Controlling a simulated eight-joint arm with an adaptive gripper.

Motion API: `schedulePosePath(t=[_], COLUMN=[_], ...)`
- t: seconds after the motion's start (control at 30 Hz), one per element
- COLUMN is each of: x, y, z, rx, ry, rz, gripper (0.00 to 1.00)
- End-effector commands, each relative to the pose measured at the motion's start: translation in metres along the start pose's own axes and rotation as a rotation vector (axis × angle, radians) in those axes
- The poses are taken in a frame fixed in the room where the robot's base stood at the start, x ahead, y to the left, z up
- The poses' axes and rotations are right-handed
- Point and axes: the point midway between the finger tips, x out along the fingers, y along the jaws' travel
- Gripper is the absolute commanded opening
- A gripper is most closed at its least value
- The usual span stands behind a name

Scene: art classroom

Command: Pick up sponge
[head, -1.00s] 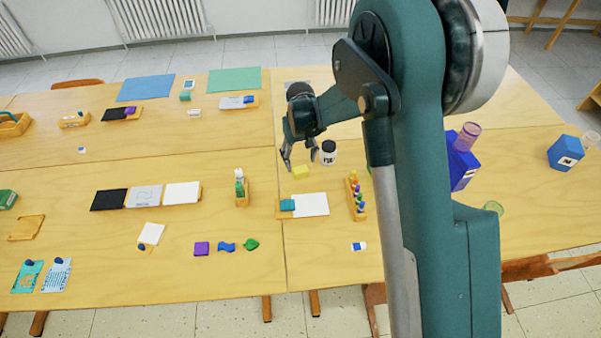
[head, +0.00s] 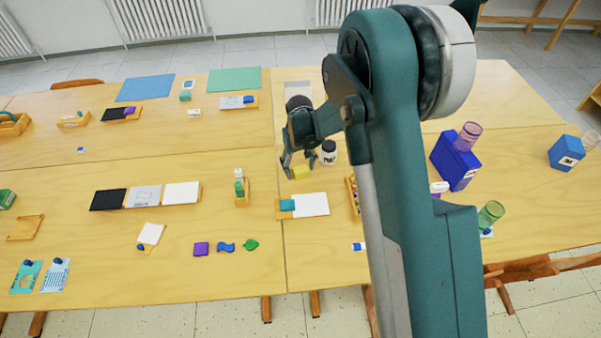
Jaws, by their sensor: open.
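The sponge (head: 302,172), which looks like a small yellow block, lies on the wooden table (head: 225,216) behind the white sheet with the teal block. My gripper (head: 299,168) is open and points down at the sponge. One finger is at the sponge's left side and the other is behind it on the right. The fingertips are low, close to the tabletop. I cannot tell whether either finger touches the sponge.
A white jar with a dark lid (head: 328,153) stands just right of my gripper. In front lie a white sheet (head: 312,204) and a teal block (head: 287,205). A rack of bottles (head: 241,189) stands to the left. My arm hides part of the table on the right.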

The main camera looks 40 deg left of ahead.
Motion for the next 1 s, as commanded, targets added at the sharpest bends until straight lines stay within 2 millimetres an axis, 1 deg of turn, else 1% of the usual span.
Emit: schedulePosePath(t=[0.27,0.4,0.47,0.83,1.0], x=[-0.0002,-0.0002,-0.0002,-0.0011,-0.0083], y=[0.0,0.0,0.0,0.0,0.0001], z=[0.0,0.0,0.0,0.0,-0.0001], rx=[0.0,0.0,0.0,0.0,0.0], ry=[0.0,0.0,0.0,0.0,0.0], rz=[0.0,0.0,0.0,0.0,0.0], gripper=[0.55,0.38,0.31,0.31,0.31])
